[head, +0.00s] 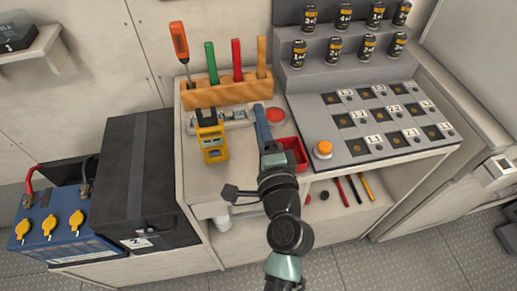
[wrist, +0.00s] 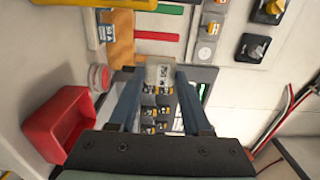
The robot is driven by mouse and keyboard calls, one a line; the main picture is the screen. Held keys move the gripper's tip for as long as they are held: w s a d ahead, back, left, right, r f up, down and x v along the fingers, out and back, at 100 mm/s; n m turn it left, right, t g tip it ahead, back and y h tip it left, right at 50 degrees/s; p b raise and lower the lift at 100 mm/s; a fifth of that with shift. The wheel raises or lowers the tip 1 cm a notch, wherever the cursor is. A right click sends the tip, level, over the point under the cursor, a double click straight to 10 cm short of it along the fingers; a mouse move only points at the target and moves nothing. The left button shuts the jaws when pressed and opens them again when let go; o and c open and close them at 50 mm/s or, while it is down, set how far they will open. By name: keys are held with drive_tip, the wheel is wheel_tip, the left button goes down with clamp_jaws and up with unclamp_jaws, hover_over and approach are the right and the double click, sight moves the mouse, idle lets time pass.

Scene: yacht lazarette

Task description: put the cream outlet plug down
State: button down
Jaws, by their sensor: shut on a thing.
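In the wrist view, my gripper (wrist: 160,85) is shut on a small pale cream-grey block with dark markings, which I take to be the cream outlet plug (wrist: 160,74). The plug sits between the two fingertips. In the head view my gripper (head: 260,118) hangs over the bench top (head: 197,182), between the yellow device and the red tray. The plug cannot be made out there. Whether it touches anything below is unclear.
A yellow device (head: 212,141) stands left of my gripper. A red tray (head: 293,154) and red disc (head: 276,115) are close on the right. A wooden tool block (head: 224,92) stands behind. A grid panel (head: 350,150) with an orange button (head: 323,149) lies right.

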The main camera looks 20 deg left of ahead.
wheel_tip(320, 180, down, 7)
drive_tip(key=shift+r+b, duration=0.1)
drive_tip(key=shift+b, duration=1.1)
drive_tip(key=shift+f+b, duration=0.5)
drive_tip(key=shift+f, duration=0.2)
drive_tip(key=shift+c, duration=1.7)
unclamp_jaws()
drive_tip(key=shift+r, duration=0.1)
